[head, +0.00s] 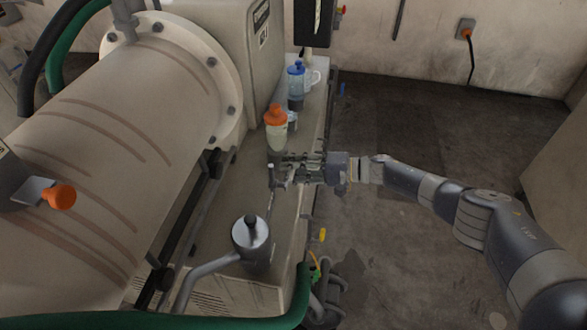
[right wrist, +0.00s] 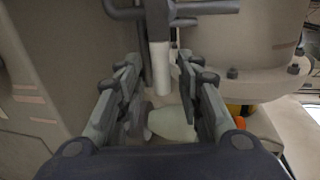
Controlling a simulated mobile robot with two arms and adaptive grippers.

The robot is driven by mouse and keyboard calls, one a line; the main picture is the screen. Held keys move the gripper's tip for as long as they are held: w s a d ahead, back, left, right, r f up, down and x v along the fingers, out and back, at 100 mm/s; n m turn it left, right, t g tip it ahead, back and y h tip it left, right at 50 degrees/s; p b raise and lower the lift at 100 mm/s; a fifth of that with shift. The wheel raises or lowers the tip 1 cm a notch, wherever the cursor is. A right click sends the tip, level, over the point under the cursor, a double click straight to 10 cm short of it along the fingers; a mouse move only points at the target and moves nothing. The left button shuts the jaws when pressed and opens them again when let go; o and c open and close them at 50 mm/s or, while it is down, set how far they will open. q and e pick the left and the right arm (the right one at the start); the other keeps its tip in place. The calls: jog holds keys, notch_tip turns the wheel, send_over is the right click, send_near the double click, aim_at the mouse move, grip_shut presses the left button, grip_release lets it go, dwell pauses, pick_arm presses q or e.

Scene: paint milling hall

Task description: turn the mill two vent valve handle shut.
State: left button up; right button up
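My right gripper (head: 285,172) reaches in from the right over the machine's ledge, just below the orange-capped bottle. In the right wrist view its two fingers (right wrist: 160,100) are spread apart with nothing clamped between them. A grey bar with a pale upright cylinder (right wrist: 161,66) shows ahead between the fingers. A thin grey upright piece (head: 270,178) stands at the fingertips in the head view. I cannot tell for sure whether this is the vent valve handle, or whether the fingers touch it. An orange knob on a metal plate (head: 60,196) is at the far left. My left gripper is not in view.
The orange-capped bottle (head: 276,130), a blue-topped bottle (head: 296,80) and a clear mug (head: 312,78) stand on the ledge. A metal pot with a black knob (head: 250,238) and a green hose (head: 200,321) are nearer. The floor (head: 400,125) at right is open.

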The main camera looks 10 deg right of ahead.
jog(key=v, duration=1.2)
jog(key=shift+d, duration=0.1)
